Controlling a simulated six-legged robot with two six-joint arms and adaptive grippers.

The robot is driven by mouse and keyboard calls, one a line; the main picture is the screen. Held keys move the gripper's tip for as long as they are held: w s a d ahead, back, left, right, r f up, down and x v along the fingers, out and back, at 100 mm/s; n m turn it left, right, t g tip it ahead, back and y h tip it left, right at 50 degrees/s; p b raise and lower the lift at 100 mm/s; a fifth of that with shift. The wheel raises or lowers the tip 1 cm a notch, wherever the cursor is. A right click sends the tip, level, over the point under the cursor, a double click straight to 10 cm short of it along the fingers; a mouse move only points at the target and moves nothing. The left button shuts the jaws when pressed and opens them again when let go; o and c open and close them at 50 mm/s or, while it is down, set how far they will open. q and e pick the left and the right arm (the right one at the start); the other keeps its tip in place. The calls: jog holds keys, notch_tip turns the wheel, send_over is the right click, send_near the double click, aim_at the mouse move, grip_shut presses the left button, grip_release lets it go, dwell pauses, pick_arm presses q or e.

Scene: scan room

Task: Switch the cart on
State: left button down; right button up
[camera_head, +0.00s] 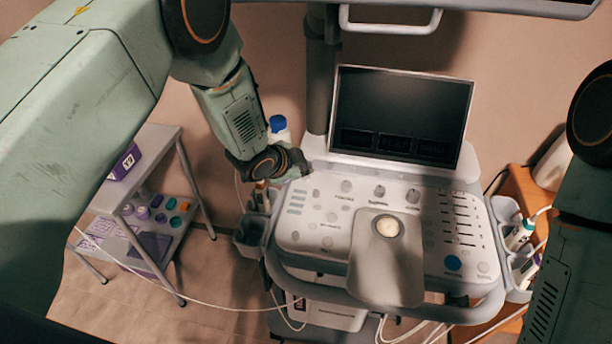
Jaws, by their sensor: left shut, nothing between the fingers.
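The cart (335,222) is a white and grey scanner cart with a sloping panel of knobs, sliders and buttons. Its screen (402,112) stands upright behind the panel and looks dark. A blue round button (453,263) sits at the panel's lower right. A grey plate with a pale round knob (387,228) lies at the front middle. My left gripper (300,170) is shut and empty, at the panel's upper left corner beside the screen. Its fingertips are small and dark, and I cannot tell whether they touch the panel. My right arm shows at the right edge, its gripper out of view.
A blue-capped bottle (280,128) stands just behind my left gripper. Probes sit in holders (520,237) at the cart's right side. A grey shelf trolley (152,136) with purple items stands at left. A handle bar (390,27) hangs above the screen. Cables trail across the floor.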

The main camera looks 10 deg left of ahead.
aim_at(304, 178)
pick_arm(q)
jog(key=shift+f+b, duration=0.35)
jog(key=shift+f, duration=0.1)
dwell(0.4)
dwell(0.3)
jog(key=shift+r+p, duration=0.7)
jog(key=shift+r, duration=0.15)
jog(key=shift+r, duration=0.1)
notch_tip(304, 178, up, 5)
jog(key=p, duration=0.4)
dwell(0.7)
